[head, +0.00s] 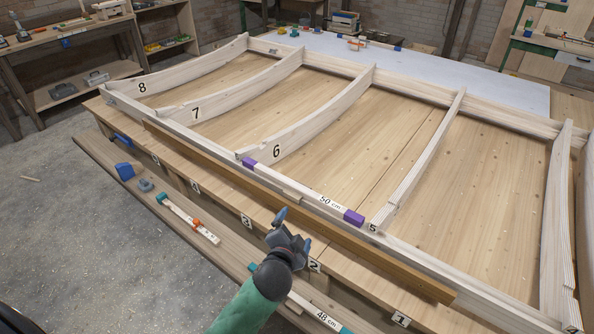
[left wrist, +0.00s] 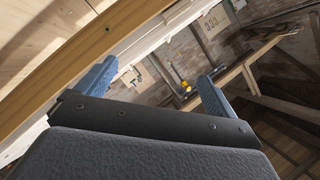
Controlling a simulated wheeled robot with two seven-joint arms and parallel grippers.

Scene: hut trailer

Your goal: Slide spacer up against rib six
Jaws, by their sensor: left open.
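The 50 cm spacer (head: 325,201) is a pale bar with purple ends. It lies along the front rail of the wooden frame, between rib six (head: 320,118) and rib five (head: 428,158). Its left purple end (head: 249,163) is at the near foot of rib six; I cannot tell whether they touch. Its right purple end (head: 354,217) is just left of the number 5. My left gripper (head: 291,229) is open and empty, in front of the spacer's middle and apart from it. Its two blue fingers also show in the left wrist view (left wrist: 155,88). My right gripper is not in view.
A brown batten (head: 300,215) runs along the bench front. A 48 cm bar (head: 325,316) with teal ends lies on the lower ledge beneath my left arm. Ribs seven and eight stand beyond rib six.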

